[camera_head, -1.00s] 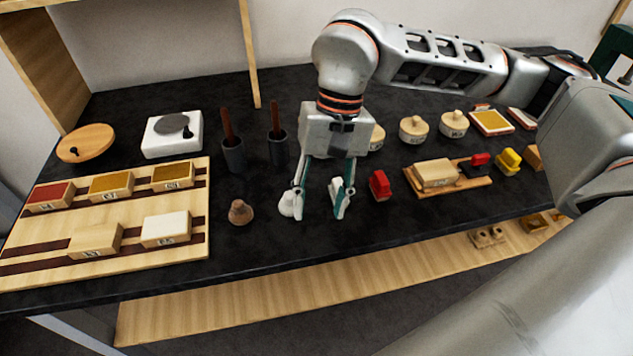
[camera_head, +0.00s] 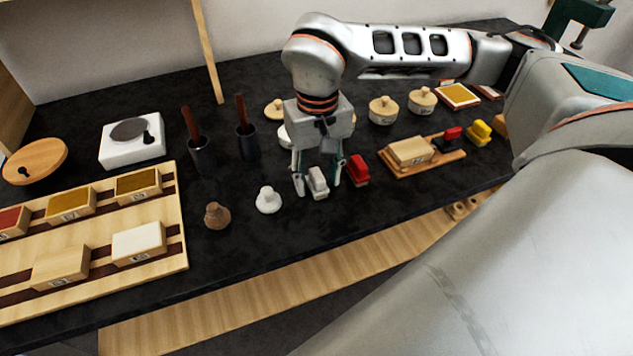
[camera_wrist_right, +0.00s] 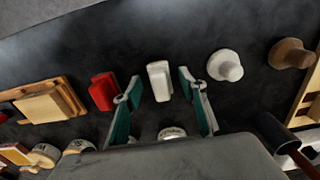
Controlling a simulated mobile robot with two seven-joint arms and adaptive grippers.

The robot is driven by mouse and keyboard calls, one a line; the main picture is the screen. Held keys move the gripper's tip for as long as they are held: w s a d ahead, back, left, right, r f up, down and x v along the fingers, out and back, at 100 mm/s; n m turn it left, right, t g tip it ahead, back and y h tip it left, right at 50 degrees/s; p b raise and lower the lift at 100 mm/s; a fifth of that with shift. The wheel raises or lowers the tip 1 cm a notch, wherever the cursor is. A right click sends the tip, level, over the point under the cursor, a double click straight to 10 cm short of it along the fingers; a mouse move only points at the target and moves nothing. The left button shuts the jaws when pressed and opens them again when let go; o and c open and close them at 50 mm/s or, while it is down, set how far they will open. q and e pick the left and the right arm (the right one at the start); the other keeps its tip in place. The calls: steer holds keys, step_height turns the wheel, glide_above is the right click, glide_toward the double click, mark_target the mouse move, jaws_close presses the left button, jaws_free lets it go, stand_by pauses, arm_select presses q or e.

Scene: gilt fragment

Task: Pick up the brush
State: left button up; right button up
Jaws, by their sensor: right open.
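My right gripper (camera_head: 318,182) is open, pointing down near the front of the black worktop. A small white block-like piece (camera_head: 317,183) is between its fingers; the wrist view also shows this white piece (camera_wrist_right: 158,80) between the fingertips (camera_wrist_right: 160,85), with gaps on both sides. I cannot tell for sure which thing is the brush. Two brown handles stand up from dark cups, the left handle (camera_head: 190,124) and the right handle (camera_head: 240,110); any bristles are hidden. My left gripper is not in view.
A red block (camera_head: 359,170) is close right of the gripper. A white knob (camera_head: 268,200) and a brown knob (camera_head: 217,215) stand to the left. A wooden rack (camera_head: 165,267) with several boxes is at left, a wooden tray (camera_head: 400,174) at right. The front strip is clear.

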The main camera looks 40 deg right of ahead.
mark_target(317, 174)
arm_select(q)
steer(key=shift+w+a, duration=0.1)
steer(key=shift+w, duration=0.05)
arm_select(e)
steer(key=shift+f, duration=0.2)
jaws_close()
steer(key=shift+r, duration=0.15)
